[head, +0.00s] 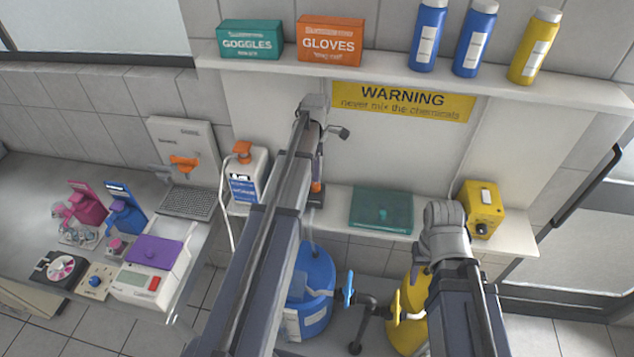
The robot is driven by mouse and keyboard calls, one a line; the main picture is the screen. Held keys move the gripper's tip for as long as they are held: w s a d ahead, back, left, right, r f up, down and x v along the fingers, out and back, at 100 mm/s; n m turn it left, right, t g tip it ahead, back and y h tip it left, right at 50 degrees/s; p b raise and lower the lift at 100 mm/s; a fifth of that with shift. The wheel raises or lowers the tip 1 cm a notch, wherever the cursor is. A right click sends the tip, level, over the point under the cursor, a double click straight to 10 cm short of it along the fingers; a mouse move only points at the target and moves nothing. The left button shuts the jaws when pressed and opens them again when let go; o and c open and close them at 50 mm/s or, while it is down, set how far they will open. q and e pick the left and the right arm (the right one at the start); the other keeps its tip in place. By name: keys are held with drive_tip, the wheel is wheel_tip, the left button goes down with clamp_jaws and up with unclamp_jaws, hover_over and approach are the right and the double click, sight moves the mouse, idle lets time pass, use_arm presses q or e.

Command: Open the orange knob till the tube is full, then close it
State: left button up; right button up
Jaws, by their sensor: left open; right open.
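The orange knob (184,162) is on the front of a white wall unit at the left, above a grey drain grid (188,203). No tube shows clearly under it. A slim upright thing with an orange part (316,186) stands on the bench, partly hidden behind my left arm; I cannot tell whether it is the tube. My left gripper (320,137) is at the far end of the long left arm, right of the knob and well apart from it, open and mostly hidden. My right gripper (425,264) is low at the right, open, its fingers barely visible.
A white bottle (243,177) with an orange cap stands right of the wall unit. Pink (86,203) and blue (124,210) devices and a purple-topped scale (150,270) fill the left bench. A teal box (382,209) and yellow box (482,207) stand on the right ledge.

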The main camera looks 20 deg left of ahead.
sight(316, 184)
use_arm(q)
wheel_tip(316, 184, down, 7)
drive_tip(key=b, duration=0.6)
drive_tip(key=shift+r, duration=0.1)
drive_tip(key=shift+c, duration=0.2)
clamp_jaws()
